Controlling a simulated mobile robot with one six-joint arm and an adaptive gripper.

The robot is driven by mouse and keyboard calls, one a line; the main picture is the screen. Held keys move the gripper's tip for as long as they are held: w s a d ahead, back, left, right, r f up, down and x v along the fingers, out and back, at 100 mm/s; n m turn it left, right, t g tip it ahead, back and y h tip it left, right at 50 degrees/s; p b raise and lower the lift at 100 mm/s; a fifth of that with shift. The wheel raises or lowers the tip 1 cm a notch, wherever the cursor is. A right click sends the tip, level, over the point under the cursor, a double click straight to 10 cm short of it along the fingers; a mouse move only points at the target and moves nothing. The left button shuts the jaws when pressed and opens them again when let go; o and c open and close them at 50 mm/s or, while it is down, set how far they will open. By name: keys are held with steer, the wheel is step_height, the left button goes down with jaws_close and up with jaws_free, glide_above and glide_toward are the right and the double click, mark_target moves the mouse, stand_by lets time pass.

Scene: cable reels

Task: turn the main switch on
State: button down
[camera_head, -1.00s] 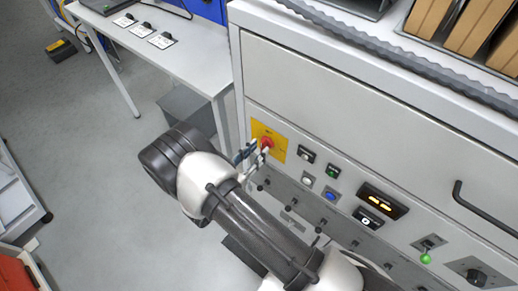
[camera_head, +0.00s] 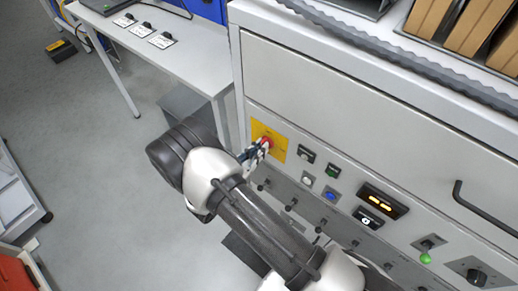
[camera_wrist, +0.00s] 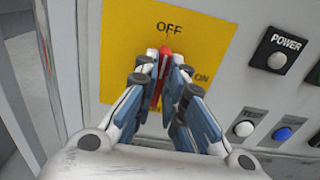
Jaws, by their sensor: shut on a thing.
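The main switch is a red handle on a yellow plate (camera_head: 276,134) at the left end of the grey panel. In the wrist view the red handle (camera_wrist: 164,68) points up toward the word OFF, and the word ON stands to its right on the yellow plate (camera_wrist: 208,40). My gripper (camera_wrist: 165,62) is shut on the red handle, with one finger on each side of it. In the head view my gripper (camera_head: 265,145) is at the handle. The fingers hide the lower part of the handle and some of the plate's lettering.
Right of the switch are a POWER button (camera_wrist: 278,60), a TEST button (camera_wrist: 244,128) and a blue button (camera_wrist: 284,134). A two-light amber display (camera_head: 381,202) and a green-tipped lever (camera_head: 426,257) are farther right. A table (camera_head: 165,50) stands at the left.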

stand_by(0.4)
steer(key=m+b, duration=0.5)
steer(key=m, duration=0.1)
steer(key=m+b, duration=1.1)
steer(key=m, duration=0.1)
steer(key=shift+s+d+f+b, duration=0.25)
steer(key=shift+f+b, duration=0.15)
stand_by(0.3)
steer(key=c, duration=1.7)
jaws_free()
